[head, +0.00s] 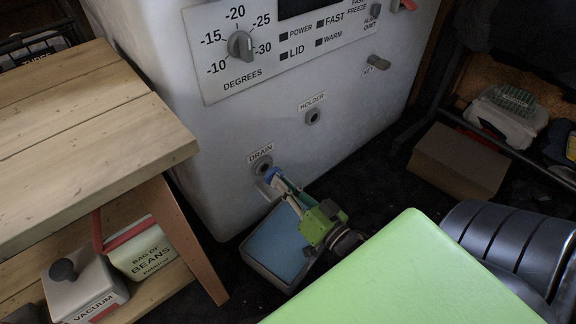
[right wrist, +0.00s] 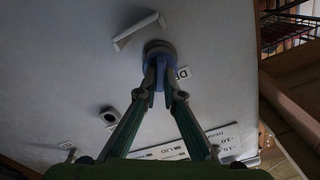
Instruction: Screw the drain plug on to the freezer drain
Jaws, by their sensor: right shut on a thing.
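The freezer (head: 220,110) is a white chest with a dial panel. Its drain (head: 262,166) is a grey ring with a dark hole, low on the front under the DRAIN label. My right gripper (head: 275,180) is shut on the blue drain plug (head: 271,174), just in front of and slightly below right of the drain. In the right wrist view the fingertips (right wrist: 160,80) pinch the blue plug (right wrist: 158,72), with a grey round part right beyond it. I cannot tell whether plug and drain touch; the drain is largely hidden there. My left gripper is not in view.
A holder fitting (head: 312,116) sits right of the drain. A white ledge (right wrist: 138,30) juts out near the drain. A blue-topped tray (head: 278,243) lies on the floor below. A wooden bench (head: 90,130) stands left, and a brown box (head: 458,160) lies right.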

